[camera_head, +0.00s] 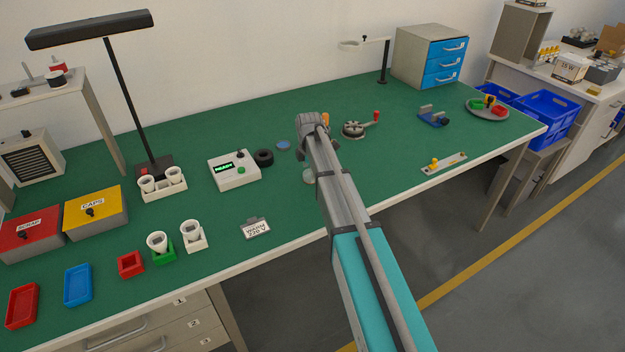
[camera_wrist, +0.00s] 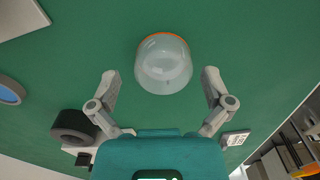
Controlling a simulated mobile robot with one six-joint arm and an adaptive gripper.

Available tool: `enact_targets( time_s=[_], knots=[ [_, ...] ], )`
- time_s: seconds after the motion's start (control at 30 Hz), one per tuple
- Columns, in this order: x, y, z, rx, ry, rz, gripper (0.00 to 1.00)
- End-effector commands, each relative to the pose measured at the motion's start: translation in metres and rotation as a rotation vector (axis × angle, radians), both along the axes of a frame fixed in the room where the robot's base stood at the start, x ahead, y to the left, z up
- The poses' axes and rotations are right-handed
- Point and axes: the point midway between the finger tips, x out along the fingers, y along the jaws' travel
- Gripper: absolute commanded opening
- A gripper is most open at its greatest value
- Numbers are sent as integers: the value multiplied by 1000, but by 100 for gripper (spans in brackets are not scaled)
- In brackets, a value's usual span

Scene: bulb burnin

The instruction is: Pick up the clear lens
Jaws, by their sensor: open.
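The clear lens (camera_wrist: 163,66) is a pale see-through dome with an orange edge showing along its top in the wrist view. It rests on the green table ahead of my gripper (camera_wrist: 159,82), with a fingertip on either side and visible gaps. My gripper is open and empty. In the head view my gripper (camera_head: 312,121) is over the table middle. A pale patch that looks like the lens (camera_head: 308,176) shows beside my arm, partly hidden by it.
A black ring (camera_head: 263,157), a blue disc (camera_head: 283,145) and a READY box (camera_head: 234,170) stand left of my arm. A metal fixture with a red knob (camera_head: 354,129) is to the right. A WARM 220 V sign (camera_head: 257,228) is near the front edge.

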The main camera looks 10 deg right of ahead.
Motion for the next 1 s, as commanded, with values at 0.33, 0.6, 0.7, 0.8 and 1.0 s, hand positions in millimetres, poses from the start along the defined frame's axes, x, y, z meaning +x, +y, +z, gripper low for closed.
enact_targets(
  time_s=[0.33,0.6,0.7,0.8,1.0],
  knots=[
    [0,0,-13,0,0,0,100],
    [0,0,-13,0,0,0,100],
    [0,0,-13,0,0,0,100],
    [0,0,-13,0,0,0,100],
    [0,0,-13,0,0,0,72]
  ],
)
